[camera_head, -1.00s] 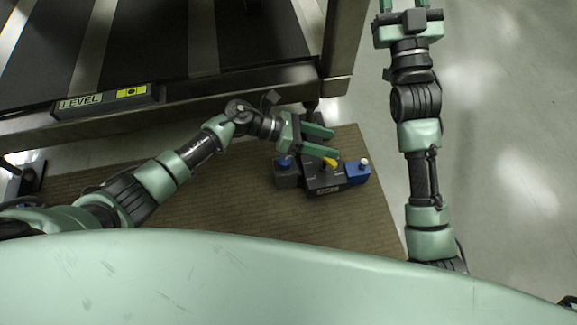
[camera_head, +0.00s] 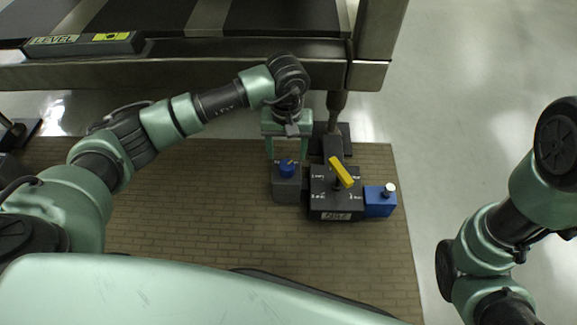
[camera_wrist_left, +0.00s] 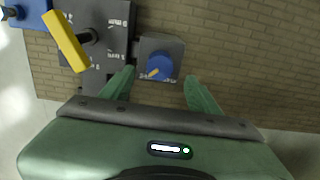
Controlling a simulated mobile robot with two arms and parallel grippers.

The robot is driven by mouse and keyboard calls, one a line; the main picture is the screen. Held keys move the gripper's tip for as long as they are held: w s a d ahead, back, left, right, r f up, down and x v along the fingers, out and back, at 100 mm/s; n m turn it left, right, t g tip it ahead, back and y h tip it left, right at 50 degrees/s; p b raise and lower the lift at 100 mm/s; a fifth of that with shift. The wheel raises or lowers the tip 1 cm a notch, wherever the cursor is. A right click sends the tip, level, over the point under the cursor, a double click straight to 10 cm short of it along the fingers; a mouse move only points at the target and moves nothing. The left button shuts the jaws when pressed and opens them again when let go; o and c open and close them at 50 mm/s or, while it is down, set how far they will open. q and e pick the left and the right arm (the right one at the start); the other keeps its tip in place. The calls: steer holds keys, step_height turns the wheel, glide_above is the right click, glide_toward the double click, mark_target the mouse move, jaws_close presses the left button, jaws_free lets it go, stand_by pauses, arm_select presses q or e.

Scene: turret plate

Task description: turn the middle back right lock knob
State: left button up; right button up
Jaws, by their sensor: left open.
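A round blue knob (camera_head: 287,169) sits on a dark grey box (camera_head: 287,190) at the left end of a small control unit. In the left wrist view the blue knob (camera_wrist_left: 160,66) shows a yellow pointer mark, angled to the lower left. My left gripper (camera_head: 286,158) is open over the grey box. In the wrist view its two fingers lie on either side of the knob, apart from it. I cannot tell how high the fingertips are. My right gripper is out of view; only right arm links show. Nothing in view labels which knob is the lock knob.
A black box (camera_head: 322,203) with a yellow lever (camera_head: 341,172) adjoins the grey box. A blue box (camera_head: 378,206) with a pale knob (camera_head: 389,188) is at its right. The metal platform (camera_head: 200,73) edge and its leg (camera_head: 337,106) stand behind. The brown brick-patterned mat (camera_head: 200,240) is clear in front.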

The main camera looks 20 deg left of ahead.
mark_target(287, 165)
arm_select(q)
step_height(287, 165, down, 5)
steer(key=b, duration=0.3)
steer(key=shift+s+f, duration=0.1)
steer(key=shift+f+b, duration=0.35)
steer(key=shift+f, duration=0.2)
steer(key=shift+c, duration=0.3)
jaws_close()
steer(key=shift+r, duration=0.1)
